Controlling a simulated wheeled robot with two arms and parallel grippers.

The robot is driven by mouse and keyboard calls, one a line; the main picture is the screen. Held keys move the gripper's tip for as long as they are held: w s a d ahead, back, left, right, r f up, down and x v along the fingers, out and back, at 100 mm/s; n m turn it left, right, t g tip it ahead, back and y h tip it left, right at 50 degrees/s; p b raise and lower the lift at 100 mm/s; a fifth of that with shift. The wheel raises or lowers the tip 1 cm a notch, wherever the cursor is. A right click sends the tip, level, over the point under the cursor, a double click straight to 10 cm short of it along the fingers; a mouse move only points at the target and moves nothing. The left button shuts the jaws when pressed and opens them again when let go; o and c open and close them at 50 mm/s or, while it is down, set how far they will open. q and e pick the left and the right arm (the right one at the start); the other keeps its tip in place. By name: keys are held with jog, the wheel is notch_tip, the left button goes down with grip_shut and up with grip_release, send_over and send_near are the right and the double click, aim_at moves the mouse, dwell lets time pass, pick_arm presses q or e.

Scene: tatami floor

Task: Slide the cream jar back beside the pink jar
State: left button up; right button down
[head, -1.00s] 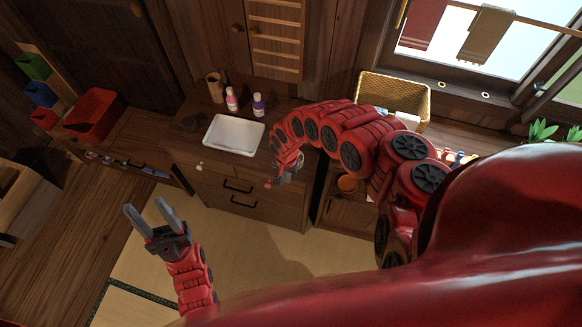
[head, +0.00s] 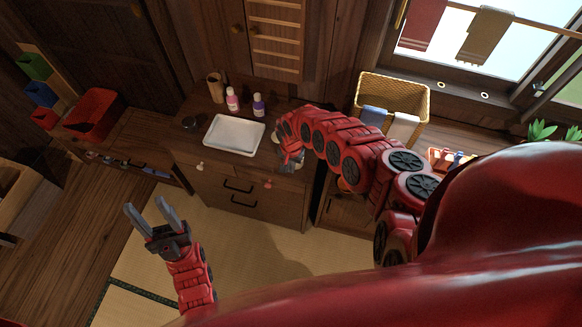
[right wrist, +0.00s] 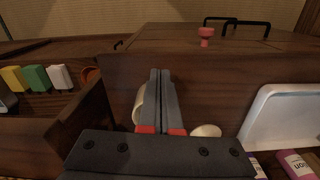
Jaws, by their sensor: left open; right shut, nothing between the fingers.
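My right gripper (head: 288,162) is at the right front part of the cabinet top in the head view. In the right wrist view its fingers (right wrist: 160,73) are together and empty. Cream rounded surfaces show on both sides of the fingers, one at left (right wrist: 140,106) and one at right (right wrist: 206,131); I cannot tell whether both belong to the cream jar. A pink bottle-like container (head: 232,101) with a pale cap stands at the back of the top; it also shows in the right wrist view (right wrist: 294,163). My left gripper (head: 154,220) is open and empty above the tatami.
A white tray (head: 211,147) lies left of my right gripper. A purple bottle (head: 258,105), a wooden cup (head: 216,87) and a dark round thing (head: 190,123) stand around it. A wicker basket (head: 422,91) holding cloths is at right. The tatami in front is open.

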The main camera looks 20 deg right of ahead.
aim_at(303, 146)
jog(key=w+d+b, duration=0.1)
jog(key=w+b, duration=0.1)
jog(key=w+d+f+b, duration=0.1)
jog(key=w+d+b, duration=0.1)
jog(key=b, duration=0.1)
jog(key=w+d+b, duration=0.2)
jog(key=b, duration=0.1)
jog(key=shift+f, duration=0.15)
jog(key=w+d+b, duration=0.1)
jog(key=b, duration=0.3)
jog(key=w+d+b, duration=0.2)
jog(key=b, duration=0.2)
jog(key=shift+w+r+b, duration=0.2)
jog(key=shift+b, duration=0.2)
jog(key=shift+w+d+r+b, duration=0.15)
jog(key=shift+w+r+b, duration=0.1)
jog(key=shift+b, duration=0.25)
jog(key=shift+r, duration=0.2)
